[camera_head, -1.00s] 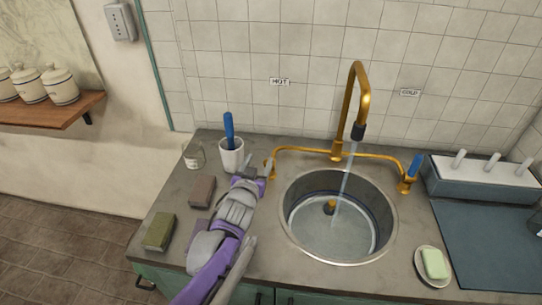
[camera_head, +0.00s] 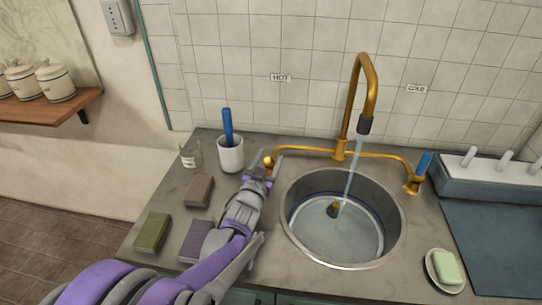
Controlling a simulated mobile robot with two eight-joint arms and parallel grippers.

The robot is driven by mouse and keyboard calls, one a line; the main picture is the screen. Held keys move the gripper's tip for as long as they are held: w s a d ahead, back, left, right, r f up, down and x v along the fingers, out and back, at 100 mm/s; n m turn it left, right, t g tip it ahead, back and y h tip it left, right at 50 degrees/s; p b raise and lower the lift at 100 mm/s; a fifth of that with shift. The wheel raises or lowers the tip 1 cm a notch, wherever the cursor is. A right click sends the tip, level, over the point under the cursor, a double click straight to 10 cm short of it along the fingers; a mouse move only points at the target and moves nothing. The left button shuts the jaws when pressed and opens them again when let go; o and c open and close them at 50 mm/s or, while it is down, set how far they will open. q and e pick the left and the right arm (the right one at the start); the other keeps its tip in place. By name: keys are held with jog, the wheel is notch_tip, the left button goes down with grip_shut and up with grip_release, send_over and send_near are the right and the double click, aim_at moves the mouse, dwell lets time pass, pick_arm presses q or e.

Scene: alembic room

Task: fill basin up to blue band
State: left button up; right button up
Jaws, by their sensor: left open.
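The round metal basin (camera_head: 293,228) is set in the counter and holds clear water (camera_head: 335,235). A thin dark blue band (camera_head: 372,207) runs around its inner wall, close above the water's edge. A stream (camera_head: 349,178) falls from the brass faucet (camera_head: 371,75) into the water. The cold tap with a blue handle (camera_head: 424,163) is at the right end of the brass pipe. My left gripper (camera_head: 262,166) is open at the pipe's left end, under the HOT label (camera_head: 281,77). It partly hides that end, and I cannot tell whether it touches. My right gripper is not in view.
Several sponge-like blocks (camera_head: 152,232) lie left of my arm. A soap dish (camera_head: 443,284) and a blue rack (camera_head: 475,180) are at the right.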

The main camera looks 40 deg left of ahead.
pick_arm(q)
jog(key=shift+x, duration=1)
grip_shut()
dwell(0.8)
